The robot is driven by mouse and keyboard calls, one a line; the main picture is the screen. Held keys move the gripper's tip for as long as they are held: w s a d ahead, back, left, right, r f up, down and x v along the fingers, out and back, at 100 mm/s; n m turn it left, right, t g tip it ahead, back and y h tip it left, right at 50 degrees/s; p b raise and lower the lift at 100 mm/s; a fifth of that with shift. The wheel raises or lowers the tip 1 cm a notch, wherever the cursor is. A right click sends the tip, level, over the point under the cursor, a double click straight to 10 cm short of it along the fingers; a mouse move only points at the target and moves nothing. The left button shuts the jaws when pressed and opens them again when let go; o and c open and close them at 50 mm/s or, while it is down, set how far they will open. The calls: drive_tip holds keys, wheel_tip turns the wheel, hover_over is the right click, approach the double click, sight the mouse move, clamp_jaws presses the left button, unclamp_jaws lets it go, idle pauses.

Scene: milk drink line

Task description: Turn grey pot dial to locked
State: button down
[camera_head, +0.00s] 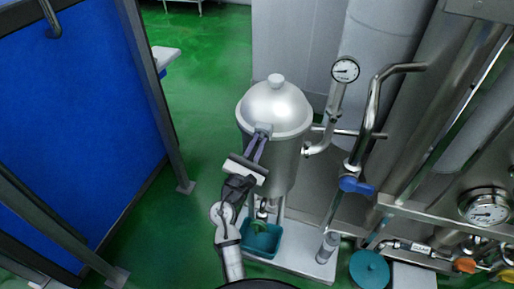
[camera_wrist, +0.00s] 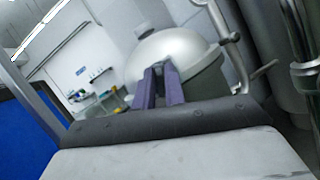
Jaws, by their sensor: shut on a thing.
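The grey pot (camera_head: 272,150) is a metal vessel with a domed lid (camera_head: 275,104) and a round knob on top. It stands upright in the middle of the head view and also shows in the wrist view (camera_wrist: 180,52). My gripper (camera_head: 262,133) reaches up to the near side of the pot, just below the lid rim. Its two purple fingers (camera_wrist: 161,76) are shut on a small grey part there, which I take to be the dial (camera_head: 264,127). The fingers hide most of it, so its setting cannot be read.
A pressure gauge (camera_head: 345,70) and bent pipes stand right of the pot. A blue valve handle (camera_head: 356,185) is on a pipe at the right. A teal bin (camera_head: 262,240) sits below the pot. A blue panel (camera_head: 75,110) stands left, with open green floor between.

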drive_tip(key=m, duration=0.2)
drive_tip(key=m+g+h+b, duration=0.1)
drive_tip(key=m, duration=0.2)
drive_tip(key=shift+g+h, duration=0.3)
drive_tip(key=m+g+b, duration=0.1)
drive_tip(key=m+g, duration=0.1)
drive_tip(key=m, duration=0.2)
drive_tip(key=shift+m+h, duration=0.4)
drive_tip(key=m+g, duration=0.1)
drive_tip(key=m, duration=0.2)
drive_tip(key=m+g, duration=0.1)
drive_tip(key=m, duration=0.2)
drive_tip(key=shift+m+g+y, duration=0.3)
drive_tip(key=shift+m, duration=0.1)
drive_tip(key=c, duration=1.5)
unclamp_jaws()
drive_tip(key=shift+d, duration=0.1)
drive_tip(key=shift+o, duration=0.2)
